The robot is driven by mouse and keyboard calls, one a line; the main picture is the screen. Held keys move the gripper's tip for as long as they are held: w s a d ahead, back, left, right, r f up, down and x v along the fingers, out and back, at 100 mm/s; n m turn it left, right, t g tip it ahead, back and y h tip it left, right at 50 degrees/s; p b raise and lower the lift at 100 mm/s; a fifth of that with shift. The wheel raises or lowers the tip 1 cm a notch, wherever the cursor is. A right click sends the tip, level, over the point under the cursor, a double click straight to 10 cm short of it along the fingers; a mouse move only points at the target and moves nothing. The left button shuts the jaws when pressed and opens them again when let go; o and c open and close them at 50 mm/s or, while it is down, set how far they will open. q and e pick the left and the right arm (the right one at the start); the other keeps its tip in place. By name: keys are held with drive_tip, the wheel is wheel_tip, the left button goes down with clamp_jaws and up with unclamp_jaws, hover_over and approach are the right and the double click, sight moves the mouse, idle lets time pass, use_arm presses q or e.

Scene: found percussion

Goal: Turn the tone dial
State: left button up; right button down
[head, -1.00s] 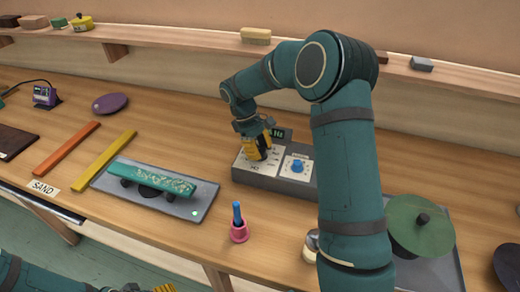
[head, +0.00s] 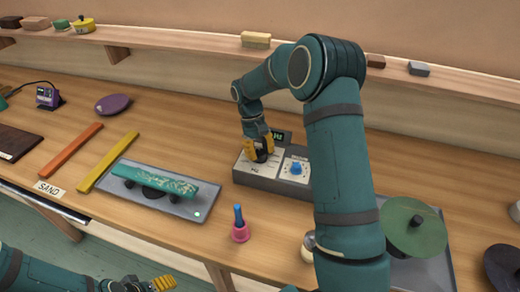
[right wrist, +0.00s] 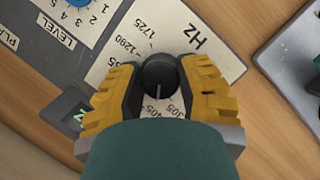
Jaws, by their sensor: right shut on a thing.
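The tone dial is a black round knob (right wrist: 160,77) on a pale plate marked Hz with numbers around it, in the right wrist view. Its white pointer line faces down in that picture, toward the lower numbers. My right gripper (right wrist: 161,84) has its yellow fingers on both sides of the knob, shut on it. In the head view my right gripper (head: 259,148) is over the left half of the grey control box (head: 270,184), partly hiding the dial. My left gripper (head: 150,285) is at the bottom edge, its fingers only partly visible.
A blue level dial (head: 296,168) sits right of the tone dial. A small display (head: 278,137) stands behind.

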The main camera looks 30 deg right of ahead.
drive_tip(key=shift+s+f+m, duration=0.15)
drive_tip(key=shift+m, duration=0.25)
drive_tip(key=c, duration=0.6)
unclamp_jaws()
drive_tip(key=v, duration=1.2)
drive_tip(key=shift+d, duration=0.15)
